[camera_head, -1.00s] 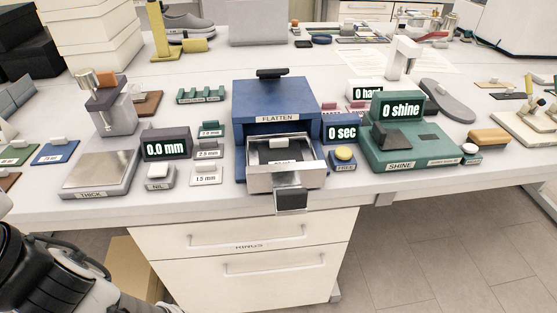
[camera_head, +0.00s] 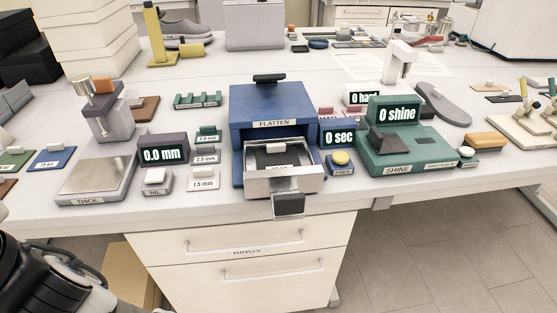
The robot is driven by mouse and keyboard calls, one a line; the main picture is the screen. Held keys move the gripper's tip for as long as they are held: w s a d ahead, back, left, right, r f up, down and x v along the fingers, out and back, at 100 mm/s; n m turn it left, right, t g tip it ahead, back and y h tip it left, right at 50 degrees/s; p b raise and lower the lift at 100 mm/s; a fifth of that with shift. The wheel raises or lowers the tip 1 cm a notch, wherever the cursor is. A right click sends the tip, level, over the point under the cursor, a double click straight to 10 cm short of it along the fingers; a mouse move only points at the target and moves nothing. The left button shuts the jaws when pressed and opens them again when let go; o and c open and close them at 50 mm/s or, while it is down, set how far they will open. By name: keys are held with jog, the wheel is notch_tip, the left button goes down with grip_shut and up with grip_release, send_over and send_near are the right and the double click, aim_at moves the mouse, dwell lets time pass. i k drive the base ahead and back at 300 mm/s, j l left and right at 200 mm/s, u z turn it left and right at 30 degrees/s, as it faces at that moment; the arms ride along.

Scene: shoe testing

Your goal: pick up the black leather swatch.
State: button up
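A black swatch (camera_head: 266,158) with a small white grip lies in the open metal drawer (camera_head: 290,183) of the blue FLATTEN press (camera_head: 269,105). Its label is partly hidden behind the drawer's front wall, and I cannot read it. The press body stands behind the drawer and above its back part. My gripper is not in view; only part of my arm shows at the lower left, well apart from the swatch.
The thickness gauge (camera_head: 94,181) and small tabbed blocks stand left of the press. The green SHINE meter (camera_head: 392,157) stands to its right. The drawer handle (camera_head: 289,204) overhangs the bench's front edge. Cabinet drawers (camera_head: 248,270) are below, with open floor at right.

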aim_at(277, 155)
jog(key=j+z, duration=0.15)
jog(key=j, duration=0.3)
jog(key=j+z, duration=0.15)
jog(key=j, duration=0.25)
jog(key=k+j+z, duration=0.15)
jog(key=j, duration=0.3)
jog(key=j+z, duration=0.2)
jog(key=j, duration=0.2)
jog(key=k+j+z, duration=0.15)
jog(key=j, duration=0.3)
jog(key=k+j+z, duration=0.15)
jog(key=j, duration=0.25)
jog(key=i, duration=1.05)
